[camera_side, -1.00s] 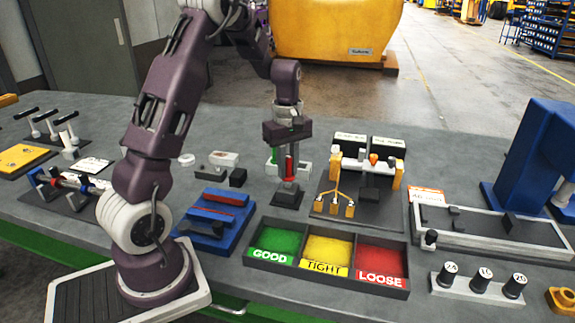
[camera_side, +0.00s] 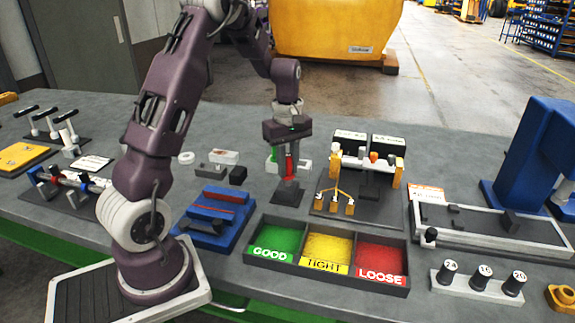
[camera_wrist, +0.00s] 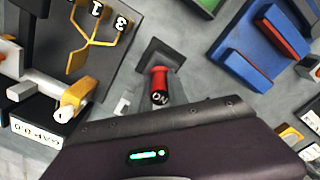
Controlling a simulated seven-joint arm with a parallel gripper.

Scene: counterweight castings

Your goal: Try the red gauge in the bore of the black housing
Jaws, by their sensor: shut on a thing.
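My gripper (camera_side: 288,150) points down over the black housing (camera_side: 288,194) near the middle of the bench. It is shut on the red gauge (camera_side: 289,166), which stands upright between the fingers.
A tray (camera_side: 328,281) with green GOOD, yellow TIGHT and red LOOSE bins lies in front. A blue block (camera_side: 213,212) is at the left. A dark stand (camera_side: 333,210) with yellow prongs is close at the right. Small grey and white blocks (camera_side: 224,157) lie behind left.

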